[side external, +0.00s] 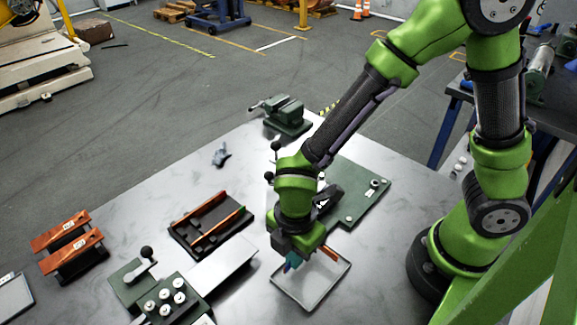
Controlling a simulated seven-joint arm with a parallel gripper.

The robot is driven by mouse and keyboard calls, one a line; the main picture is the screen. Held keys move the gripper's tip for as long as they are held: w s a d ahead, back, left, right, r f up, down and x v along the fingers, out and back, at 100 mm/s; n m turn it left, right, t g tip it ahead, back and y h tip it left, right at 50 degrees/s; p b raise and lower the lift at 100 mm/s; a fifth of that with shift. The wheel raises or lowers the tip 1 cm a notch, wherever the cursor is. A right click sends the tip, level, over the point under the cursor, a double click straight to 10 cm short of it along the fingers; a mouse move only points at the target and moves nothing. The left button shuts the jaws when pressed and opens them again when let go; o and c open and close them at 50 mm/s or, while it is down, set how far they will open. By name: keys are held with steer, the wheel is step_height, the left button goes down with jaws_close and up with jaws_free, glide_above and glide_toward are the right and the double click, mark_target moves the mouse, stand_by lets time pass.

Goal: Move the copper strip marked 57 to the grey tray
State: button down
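My gripper (293,263) points down over the grey tray (301,309), a shallow tray with a thin raised rim at the front right of the table. A short piece of a copper strip (329,253) shows just right of my gripper, near the tray's back edge. The rest of that strip is hidden behind the gripper, and I cannot tell whether it is held or lying in the tray. No number is readable on it. Only the teal fingertips show, so I cannot tell whether they are open or shut.
Two labelled copper strips (66,249) lie on a rack at the left; their numbers are unreadable. A dark rack (183,234) holds more copper strips. A grey plate (221,264), a green fixture with several pegs (165,297), a green vise (287,113) and a green plate (357,194) stand around.

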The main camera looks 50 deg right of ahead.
steer(key=shift+f, duration=0.65)
steer(key=c, duration=1.6)
jaws_free()
steer(key=shift+f, duration=0.15)
steer(key=shift+c, duration=0.2)
step_height(320, 180, up, 12)
steer(key=d+r+m+t+y, duration=0.1)
steer(key=d+r+m+t, duration=0.2)
steer(key=d+r+m, duration=0.3)
steer(key=d+r+m+t+y, duration=0.1)
steer(key=d+r+m+t, duration=0.3)
steer(key=d+m, duration=0.6)
steer(key=r+m, duration=0.1)
steer(key=m, duration=0.5)
steer(key=shift+s+d+r, duration=0.15)
steer(key=shift+d+r, duration=0.1)
steer(key=shift+r, duration=0.15)
